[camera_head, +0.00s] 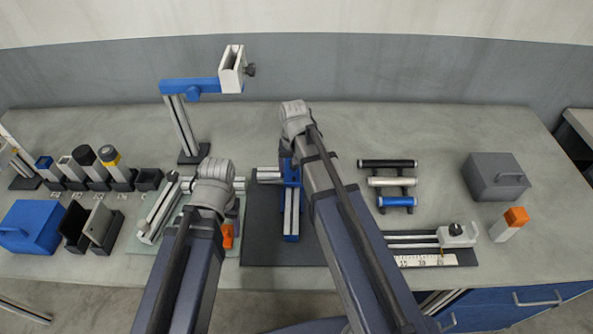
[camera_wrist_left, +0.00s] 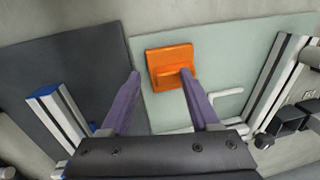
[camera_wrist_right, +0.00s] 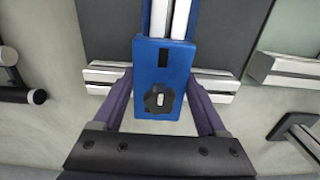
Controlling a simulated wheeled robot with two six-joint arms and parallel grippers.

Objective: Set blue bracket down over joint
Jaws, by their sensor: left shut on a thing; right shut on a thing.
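A blue bracket (camera_wrist_right: 175,62) with a black knob (camera_wrist_right: 160,98) is between the fingers of my right gripper (camera_wrist_right: 163,76), which is shut on it. In the right wrist view the bracket covers the place where a pale crosswise rail (camera_wrist_right: 105,76) meets a lengthwise rail (camera_wrist_right: 181,18). I cannot tell whether the bracket touches the rails. The joint is hidden beneath it. The bracket also shows in the head view (camera_head: 290,176), partly behind my right arm. My left gripper (camera_wrist_left: 160,73) is at an orange block (camera_wrist_left: 168,55) with a raised tab and is shut on it, above the pale green mat.
A dark mat (camera_head: 262,222) lies under the rails, beside the pale green mat (camera_wrist_left: 220,60). A stand with a blue arm (camera_head: 190,86) rises behind. Blue (camera_head: 30,228) and grey (camera_head: 497,177) boxes stand at the sides. The back right of the table is clear.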

